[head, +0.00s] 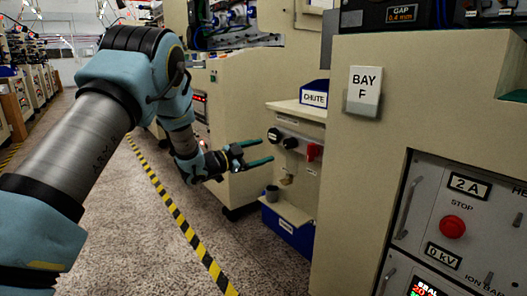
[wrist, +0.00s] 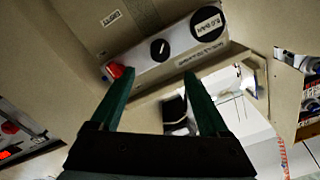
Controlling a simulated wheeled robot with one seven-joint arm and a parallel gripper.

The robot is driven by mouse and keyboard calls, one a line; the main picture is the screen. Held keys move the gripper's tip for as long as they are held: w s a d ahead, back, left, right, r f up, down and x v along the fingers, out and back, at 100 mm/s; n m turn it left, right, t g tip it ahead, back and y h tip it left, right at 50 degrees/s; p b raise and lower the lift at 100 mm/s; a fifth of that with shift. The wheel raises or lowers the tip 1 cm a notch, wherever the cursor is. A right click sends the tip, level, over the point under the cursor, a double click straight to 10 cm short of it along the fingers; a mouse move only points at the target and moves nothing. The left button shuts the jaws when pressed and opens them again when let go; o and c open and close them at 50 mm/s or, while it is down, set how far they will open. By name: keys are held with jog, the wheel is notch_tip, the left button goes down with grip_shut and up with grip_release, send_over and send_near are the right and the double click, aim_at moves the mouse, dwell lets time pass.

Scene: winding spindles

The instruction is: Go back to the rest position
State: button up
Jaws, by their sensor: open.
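My gripper (head: 263,152) is open, with its two green fingers apart and nothing between them. It is held out in front of the beige machine, to the left of a small control panel (head: 297,148), and looks apart from it. The panel bears a red switch (head: 313,151) and black knobs (head: 290,143). In the wrist view, the open fingers (wrist: 158,76) point up the picture towards the panel, tilted there. Its red switch (wrist: 116,70) shows near the left fingertip and a black knob (wrist: 159,49) shows beyond the gap.
A cabinet marked BAY F (head: 364,90) stands close at right. Yellow-black floor tape (head: 180,217) runs along the machines. The speckled floor (head: 135,235) left of it is clear.

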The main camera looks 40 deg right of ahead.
dwell(0.3)
jog(key=w+a+n+t+y, duration=0.5)
jog(key=w+a, duration=0.3)
jog(key=a, duration=0.4)
jog(key=w+a+n+t+y, duration=0.3)
jog(key=w+a+n+t, duration=0.4)
jog(key=a, duration=0.5)
jog(key=s+a+f+n+g+y, duration=0.1)
jog(key=a+n+y, duration=0.2)
jog(key=a, duration=0.6)
jog(key=s+a+n+g+y, duration=0.1)
jog(key=a+n+g+y, duration=0.15)
jog(key=a, duration=0.55)
jog(key=s+a+f+n+g+y, duration=0.2)
jog(key=s+a+n+g, duration=0.1)
jog(key=s+a, duration=0.6)
jog(key=s+a+f+n+g+y, duration=0.1)
jog(key=s+a+n+g+y, duration=0.2)
jog(key=s+a, duration=0.7)
jog(key=s+d+r+p, duration=0.1)
jog(key=r+p, duration=1.3)
jog(key=s+d+r+p, duration=0.1)
jog(key=s+r+p, duration=0.1)
jog(key=r+p, duration=1.3)
jog(key=shift+s+n+h, duration=0.15)
jog(key=shift+n+h, duration=0.2)
